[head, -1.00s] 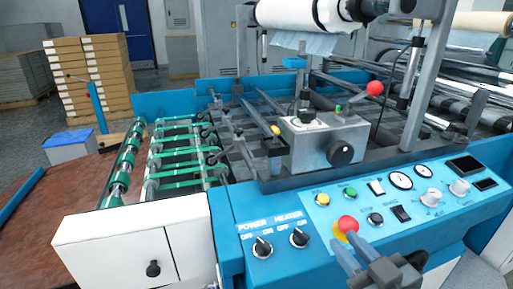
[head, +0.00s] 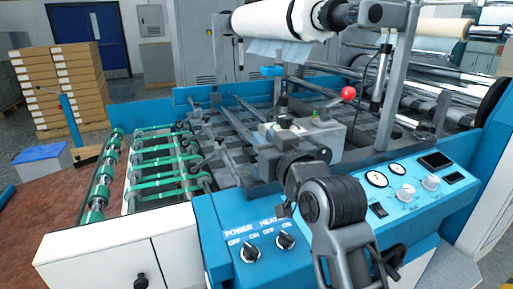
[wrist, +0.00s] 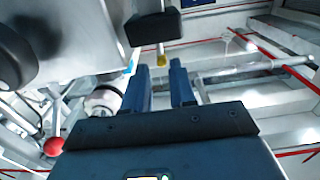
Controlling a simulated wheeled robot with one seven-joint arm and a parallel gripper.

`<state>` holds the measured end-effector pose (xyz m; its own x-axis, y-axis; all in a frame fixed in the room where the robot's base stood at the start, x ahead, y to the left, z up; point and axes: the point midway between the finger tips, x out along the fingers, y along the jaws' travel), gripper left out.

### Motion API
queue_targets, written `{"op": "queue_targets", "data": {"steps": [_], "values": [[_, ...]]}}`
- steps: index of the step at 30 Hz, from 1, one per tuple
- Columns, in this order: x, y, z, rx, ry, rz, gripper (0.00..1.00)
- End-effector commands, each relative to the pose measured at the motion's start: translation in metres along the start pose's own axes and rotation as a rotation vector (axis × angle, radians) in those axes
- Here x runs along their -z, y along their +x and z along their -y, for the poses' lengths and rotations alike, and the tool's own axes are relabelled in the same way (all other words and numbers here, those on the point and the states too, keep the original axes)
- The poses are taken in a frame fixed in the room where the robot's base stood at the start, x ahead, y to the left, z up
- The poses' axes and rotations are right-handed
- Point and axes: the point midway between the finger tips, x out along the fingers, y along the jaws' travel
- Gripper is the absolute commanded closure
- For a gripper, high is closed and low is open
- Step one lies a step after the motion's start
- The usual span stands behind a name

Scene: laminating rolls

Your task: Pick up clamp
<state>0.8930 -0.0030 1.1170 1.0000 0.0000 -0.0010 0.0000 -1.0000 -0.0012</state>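A small blue piece (head: 272,71) sits below the white roll in the head view, and I cannot tell whether that is a clamp.
A grey control box (head: 328,140) on the machine rail is close to my arm. A red ball knob (head: 348,93) stands up behind it. The blue control panel (head: 405,190) is partly behind my arm. Green-banded rollers (head: 165,165) lie to the left, with stacked boxes (head: 62,90) farther back.

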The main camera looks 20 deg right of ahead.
Motion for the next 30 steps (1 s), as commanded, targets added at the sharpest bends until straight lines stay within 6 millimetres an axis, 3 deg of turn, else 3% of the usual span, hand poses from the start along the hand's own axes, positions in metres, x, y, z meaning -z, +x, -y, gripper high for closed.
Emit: {"op": "queue_targets", "data": {"steps": [12, 22, 30], "values": [[-0.001, 0.051, 0.004, 0.001, 0.002, 0.0, 0.74], [-0.003, 0.058, 0.004, 0.0, -0.001, -0.001, 0.74], [-0.003, 0.058, 0.004, 0.0, -0.001, -0.001, 0.99]]}}
